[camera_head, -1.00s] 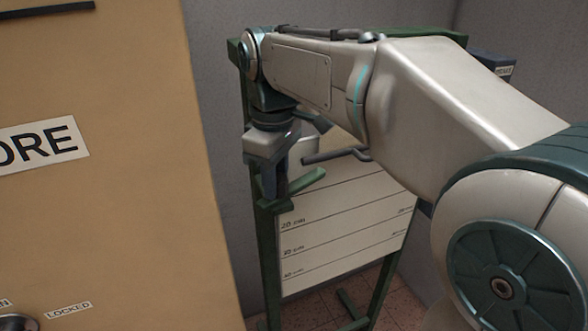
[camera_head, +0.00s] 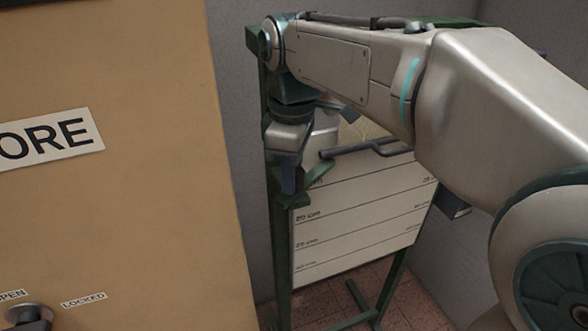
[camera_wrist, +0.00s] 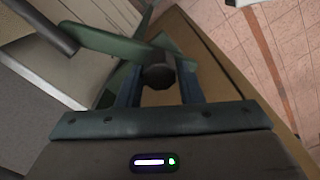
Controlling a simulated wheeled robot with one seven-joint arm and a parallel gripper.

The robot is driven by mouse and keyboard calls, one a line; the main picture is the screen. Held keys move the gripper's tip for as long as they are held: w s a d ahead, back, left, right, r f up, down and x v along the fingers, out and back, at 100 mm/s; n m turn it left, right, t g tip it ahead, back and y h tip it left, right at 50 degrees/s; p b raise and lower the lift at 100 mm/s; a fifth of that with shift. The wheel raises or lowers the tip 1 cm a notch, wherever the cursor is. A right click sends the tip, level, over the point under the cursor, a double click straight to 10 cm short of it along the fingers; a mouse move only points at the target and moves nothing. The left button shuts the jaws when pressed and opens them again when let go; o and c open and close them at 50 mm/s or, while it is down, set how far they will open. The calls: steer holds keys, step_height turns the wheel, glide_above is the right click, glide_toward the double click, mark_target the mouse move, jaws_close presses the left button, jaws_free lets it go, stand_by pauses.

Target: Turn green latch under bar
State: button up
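The green latch (camera_head: 320,174) is a flat bar set at a slant at the front left of a green stand, just below the dark grey bar (camera_head: 365,148). In the wrist view the latch (camera_wrist: 100,42) runs up left from a dark round knob (camera_wrist: 158,76), and the grey bar (camera_wrist: 42,24) shows at upper left. My gripper (camera_head: 288,186) points down at the latch's left end. In the wrist view my gripper (camera_wrist: 160,82) has its fingers apart, one on each side of the knob. Whether they press on it is unclear.
The green stand (camera_head: 281,250) carries a pale lined board (camera_head: 365,225). A tan cabinet (camera_head: 120,210) with lettered labels fills the left. Grey walls (camera_head: 230,110) stand close behind, and a tiled floor (camera_head: 320,300) shows below. My arm hides the stand's upper right.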

steer(key=shift+o, duration=1.1)
step_height(320, 180, up, 14)
steer(key=shift+f, duration=0.1)
